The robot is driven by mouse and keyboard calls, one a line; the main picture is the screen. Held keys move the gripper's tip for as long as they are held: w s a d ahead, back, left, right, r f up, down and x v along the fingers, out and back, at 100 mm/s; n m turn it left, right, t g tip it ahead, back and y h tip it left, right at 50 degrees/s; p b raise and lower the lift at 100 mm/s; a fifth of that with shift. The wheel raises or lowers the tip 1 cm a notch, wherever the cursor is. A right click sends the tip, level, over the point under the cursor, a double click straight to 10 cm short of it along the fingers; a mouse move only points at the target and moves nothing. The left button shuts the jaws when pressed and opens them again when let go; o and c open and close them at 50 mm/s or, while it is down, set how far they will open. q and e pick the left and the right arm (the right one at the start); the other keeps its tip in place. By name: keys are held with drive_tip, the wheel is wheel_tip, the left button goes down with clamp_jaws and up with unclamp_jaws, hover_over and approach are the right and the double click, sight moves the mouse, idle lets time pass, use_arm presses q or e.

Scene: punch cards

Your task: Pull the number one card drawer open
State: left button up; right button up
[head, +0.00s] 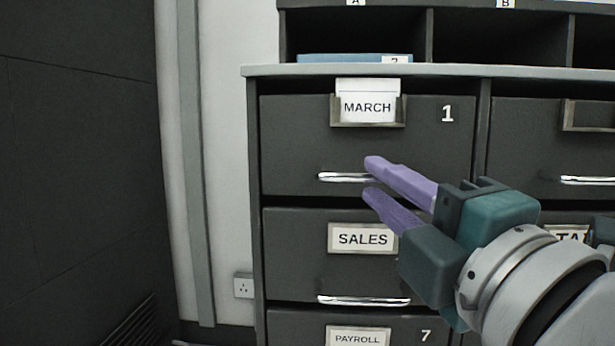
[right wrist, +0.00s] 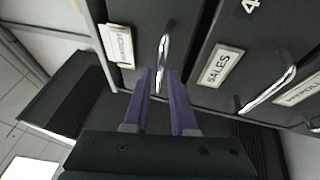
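The number one drawer (head: 290,140) is the dark top-left drawer of the cabinet, marked "1", with a MARCH card in its holder. It looks shut. Its chrome bar handle (head: 340,177) is low on its front and also shows in the right wrist view (right wrist: 165,42). My right gripper (head: 370,178) is open, with purple fingers one above the other at the handle's right end. In the wrist view (right wrist: 159,73) the handle's lower end appears between the fingertips. I cannot tell whether they touch it. My left gripper is not in view.
The SALES drawer (head: 290,270) is directly below, with its own chrome handle (head: 362,300). Another drawer (head: 530,145) is to the right. Open pigeonholes (head: 475,38) stand above the ledge. A wall with a socket (head: 243,286) is at the left.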

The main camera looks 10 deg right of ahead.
sight(353, 137)
drive_tip(key=shift+x, duration=1.5)
clamp_jaws()
idle(0.4)
